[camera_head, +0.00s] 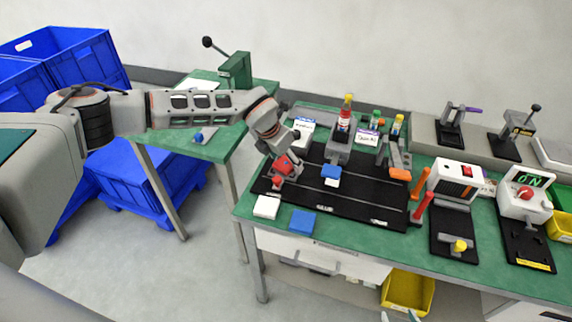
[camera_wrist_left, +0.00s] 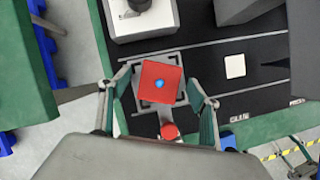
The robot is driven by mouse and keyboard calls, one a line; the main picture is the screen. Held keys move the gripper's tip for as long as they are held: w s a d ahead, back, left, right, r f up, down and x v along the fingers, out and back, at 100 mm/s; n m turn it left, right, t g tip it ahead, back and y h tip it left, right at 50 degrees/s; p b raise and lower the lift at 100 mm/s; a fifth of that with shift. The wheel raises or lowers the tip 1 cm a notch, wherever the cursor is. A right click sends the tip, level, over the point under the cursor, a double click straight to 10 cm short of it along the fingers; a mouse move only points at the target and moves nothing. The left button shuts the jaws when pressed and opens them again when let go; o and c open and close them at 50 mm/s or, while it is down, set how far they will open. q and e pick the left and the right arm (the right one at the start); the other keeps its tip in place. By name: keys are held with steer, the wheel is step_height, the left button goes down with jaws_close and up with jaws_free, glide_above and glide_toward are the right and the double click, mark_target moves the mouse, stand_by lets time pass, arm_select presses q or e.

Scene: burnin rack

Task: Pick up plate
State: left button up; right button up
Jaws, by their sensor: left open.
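A square red plate (camera_wrist_left: 160,82) with a blue dot at its middle sits over a grey fixture on the black mat. In the head view the red plate (camera_head: 284,164) is partly hidden by my left gripper (camera_head: 281,175). In the left wrist view my left gripper (camera_wrist_left: 160,108) is open, one finger on each side of the plate's near part. I cannot tell whether the fingers touch it. A red round knob (camera_wrist_left: 169,131) shows below the plate. What seem to be my right gripper's fingertips (camera_head: 399,316) just enter at the bottom edge of the head view.
A white square (camera_head: 266,207) and a blue square (camera_head: 302,222) lie near the bench's front edge. Bottles, clamps and two boxed instruments crowd the bench's back and right. Blue crates (camera_head: 150,180) stand left.

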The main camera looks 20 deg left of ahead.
arm_select(q)
steer(key=c, duration=1.3)
steer(key=shift+o, duration=0.2)
